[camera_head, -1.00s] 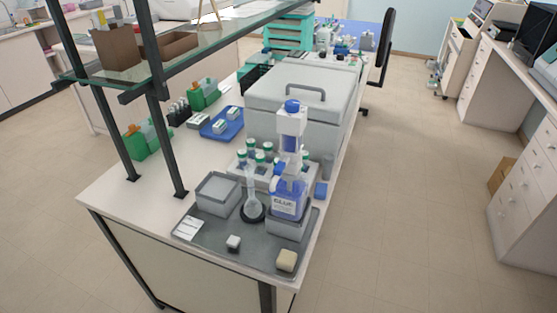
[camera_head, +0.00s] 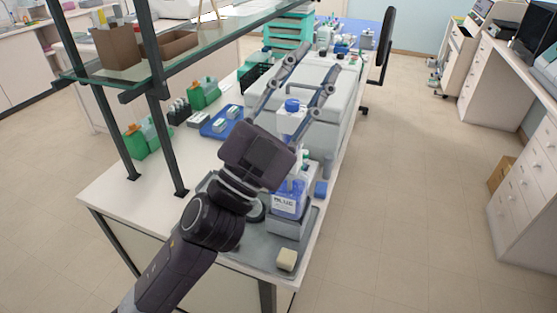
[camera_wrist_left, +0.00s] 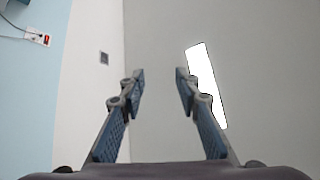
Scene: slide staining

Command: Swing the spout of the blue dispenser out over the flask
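The blue dispenser (camera_head: 287,200) stands on a grey block on the tray, its bottle holding blue liquid. Its white head with a blue cap (camera_head: 291,106) rises between the fingers of my left gripper (camera_head: 309,76) in the head view. The spout cannot be made out there. The flask is almost wholly hidden behind my left wrist. My left gripper is open, fingers spread with nothing between the tips in the left wrist view (camera_wrist_left: 159,80). I cannot tell whether a finger touches the dispenser. My right gripper is not in view.
The grey tray (camera_head: 262,258) carries a beige block (camera_head: 286,259) near its front edge. A large grey lidded box (camera_head: 345,75) stands behind the dispenser. A glass shelf on dark posts (camera_head: 165,150) is at the left.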

